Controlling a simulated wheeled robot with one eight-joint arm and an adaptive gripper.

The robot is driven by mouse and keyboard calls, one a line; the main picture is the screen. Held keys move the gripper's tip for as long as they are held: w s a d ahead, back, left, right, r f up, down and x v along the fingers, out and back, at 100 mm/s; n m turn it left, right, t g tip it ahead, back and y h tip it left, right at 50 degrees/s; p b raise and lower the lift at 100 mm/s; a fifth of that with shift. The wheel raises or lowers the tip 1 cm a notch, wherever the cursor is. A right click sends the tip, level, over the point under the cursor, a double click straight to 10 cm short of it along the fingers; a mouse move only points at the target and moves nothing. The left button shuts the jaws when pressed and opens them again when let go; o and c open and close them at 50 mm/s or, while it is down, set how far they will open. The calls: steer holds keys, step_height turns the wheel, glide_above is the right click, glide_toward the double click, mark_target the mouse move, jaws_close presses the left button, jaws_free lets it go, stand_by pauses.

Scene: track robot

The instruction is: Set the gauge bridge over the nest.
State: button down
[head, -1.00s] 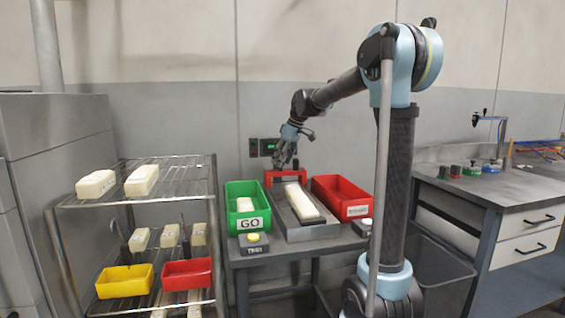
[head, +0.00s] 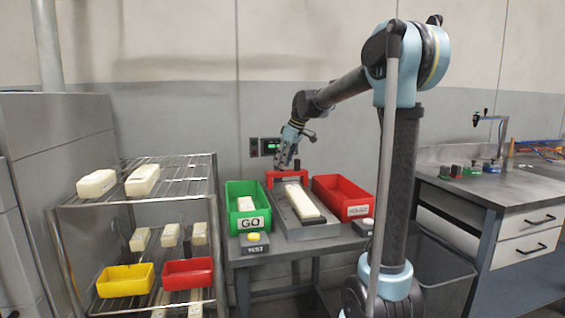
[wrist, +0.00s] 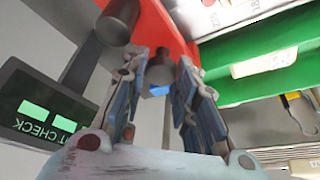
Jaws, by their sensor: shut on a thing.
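The red gauge bridge (head: 287,178) stands at the far end of the grey metal nest (head: 312,232). A long cream bar (head: 302,203) lies in the nest. My gripper (head: 279,165) is just above the bridge, towards its left side. In the wrist view, my gripper's fingers (wrist: 158,85) are on either side of a dark knob, and they are shut on the gauge bridge by it. The red bridge (wrist: 170,30) fills the top middle there. The exact finger contact is partly hidden.
A green GO bin (head: 240,190) holding a cream piece is left of the nest; a red bin (head: 352,205) is right. A wall display (head: 270,146) is close behind my gripper. A wire rack (head: 72,200) with cream bars and small bins stands at left.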

steer(key=s+d, duration=0.2)
steer(key=s, duration=0.4)
steer(key=s+d, duration=0.2)
steer(key=s, duration=0.5)
steer(key=s+d, duration=0.1)
steer(key=s, duration=0.5)
steer(key=shift+s+d, duration=0.4)
steer(key=c, duration=1.3)
jaws_free()
steer(key=shift+s, duration=0.1)
steer(key=v, duration=1.2)
steer(key=shift+d, duration=0.1)
